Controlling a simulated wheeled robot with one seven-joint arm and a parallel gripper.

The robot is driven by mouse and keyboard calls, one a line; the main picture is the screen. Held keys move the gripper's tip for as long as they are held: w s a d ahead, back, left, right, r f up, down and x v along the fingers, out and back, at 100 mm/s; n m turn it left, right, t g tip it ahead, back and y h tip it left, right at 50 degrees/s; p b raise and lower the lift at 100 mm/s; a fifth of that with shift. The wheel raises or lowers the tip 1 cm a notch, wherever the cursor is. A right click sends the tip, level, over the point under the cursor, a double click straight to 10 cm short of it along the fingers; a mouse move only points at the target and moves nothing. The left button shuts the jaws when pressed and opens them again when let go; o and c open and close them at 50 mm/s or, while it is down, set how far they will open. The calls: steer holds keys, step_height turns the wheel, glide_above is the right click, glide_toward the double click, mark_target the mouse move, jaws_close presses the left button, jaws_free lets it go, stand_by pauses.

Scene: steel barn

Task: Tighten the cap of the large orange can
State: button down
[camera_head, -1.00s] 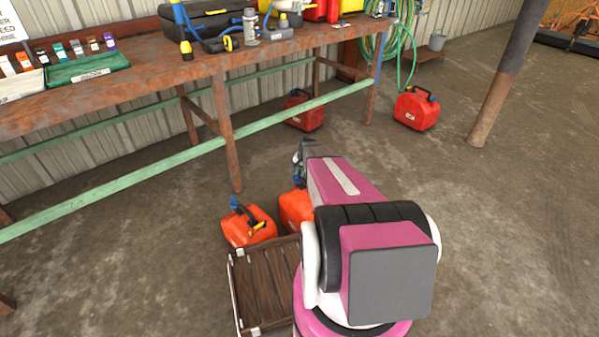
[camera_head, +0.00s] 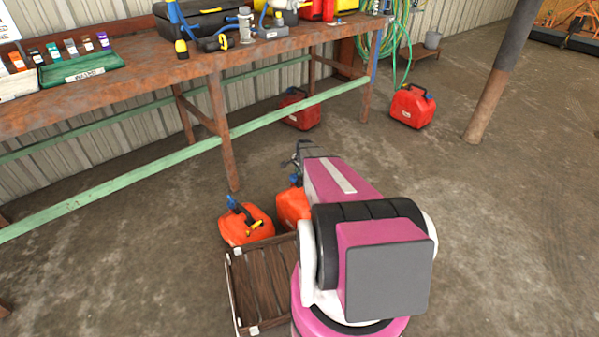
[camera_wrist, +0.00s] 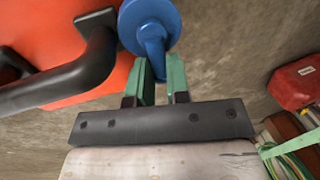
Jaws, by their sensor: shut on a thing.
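The large orange can (camera_head: 292,208) stands on the floor, partly hidden behind my arm. In the wrist view its orange body (camera_wrist: 60,30) fills the upper left, with a black handle (camera_wrist: 85,65). Its blue cap (camera_wrist: 150,18) is a round disc with a tapered tab. My gripper (camera_wrist: 160,68) is shut on the tab of the blue cap, with one green finger on each side. In the head view my gripper (camera_head: 297,158) is small and dark above the can, and the exact contact is hard to see there.
A second orange can (camera_head: 246,226) stands just left of the large one. A slatted wooden crate (camera_head: 236,291) lies in front. A workbench (camera_head: 150,81) stands behind. Red cans (camera_head: 300,109) and (camera_head: 412,106) stand farther back. The floor at right is clear.

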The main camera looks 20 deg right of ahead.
stand_by(0.3)
steer(key=c, duration=1.1)
jaws_free()
step_height(320, 180, up, 11)
steer(key=s, duration=0.2)
steer(key=shift+d+f, duration=0.2)
steer(key=shift+d, duration=0.05)
steer(key=shift+s, duration=0.1)
